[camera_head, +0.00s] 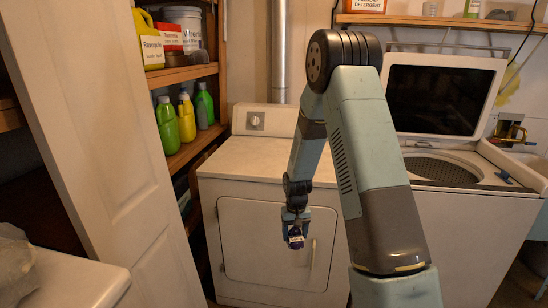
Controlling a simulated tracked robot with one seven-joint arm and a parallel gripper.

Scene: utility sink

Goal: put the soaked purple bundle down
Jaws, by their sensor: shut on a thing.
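The purple bundle (295,241) is a small dark blue-purple lump at the end of my arm. My gripper (295,229) points down and is shut on it. The gripper holds the bundle in the air in front of the white dryer's door. The gripper's fingers partly cover the bundle. It is too small to tell whether it is wet.
A white dryer (250,160) with a bare top stands behind my gripper. A washer (440,235) with its lid up stands at the right. Shelves (190,150) with several bottles stand at the left, beside a white door (100,120). A white surface (75,285) is at the lower left.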

